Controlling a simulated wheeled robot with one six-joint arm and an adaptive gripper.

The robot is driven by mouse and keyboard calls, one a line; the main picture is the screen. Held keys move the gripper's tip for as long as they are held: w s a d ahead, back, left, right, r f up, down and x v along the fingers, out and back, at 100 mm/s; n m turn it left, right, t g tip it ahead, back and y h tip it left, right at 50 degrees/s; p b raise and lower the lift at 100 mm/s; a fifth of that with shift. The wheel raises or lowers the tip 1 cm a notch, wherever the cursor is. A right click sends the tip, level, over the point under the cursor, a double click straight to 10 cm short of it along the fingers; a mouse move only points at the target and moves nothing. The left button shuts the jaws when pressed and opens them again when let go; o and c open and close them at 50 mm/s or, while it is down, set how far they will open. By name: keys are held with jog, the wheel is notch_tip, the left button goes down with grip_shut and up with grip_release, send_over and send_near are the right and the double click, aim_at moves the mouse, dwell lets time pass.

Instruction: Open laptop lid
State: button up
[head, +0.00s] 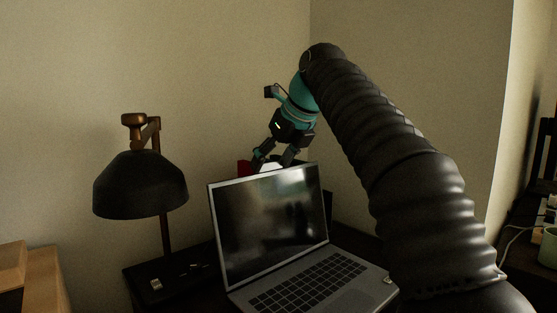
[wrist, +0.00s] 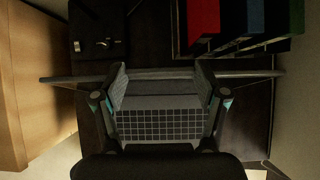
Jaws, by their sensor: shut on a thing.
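A grey laptop (head: 268,228) stands open on a dark desk, its dark screen raised and its keyboard (head: 310,284) bare. In the wrist view the lid's top edge (wrist: 255,74) runs across the picture, with the keyboard (wrist: 160,124) below.
A desk lamp (head: 140,185) with a black shade stands left of the laptop. Red (wrist: 203,18), blue and green upright items stand behind the lid. A wooden box-like piece (wrist: 32,85) is at the left. Walls close in behind.

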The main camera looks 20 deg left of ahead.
jog(key=shift+w+a, duration=0.1)
jog(key=shift+a, duration=0.35)
jog(key=o, duration=1.7)
jog(key=shift+s+d+r, duration=0.65)
jog(key=shift+s+d, duration=0.55)
jog(key=shift+d, duration=1)
jog(key=shift+s+d+r, duration=0.7)
jog(key=shift+s+d, duration=0.45)
jog(key=shift+d, duration=1.05)
jog(key=shift+s+d+r, duration=0.65)
jog(key=shift+s+d, duration=0.55)
jog(key=shift+d, duration=1)
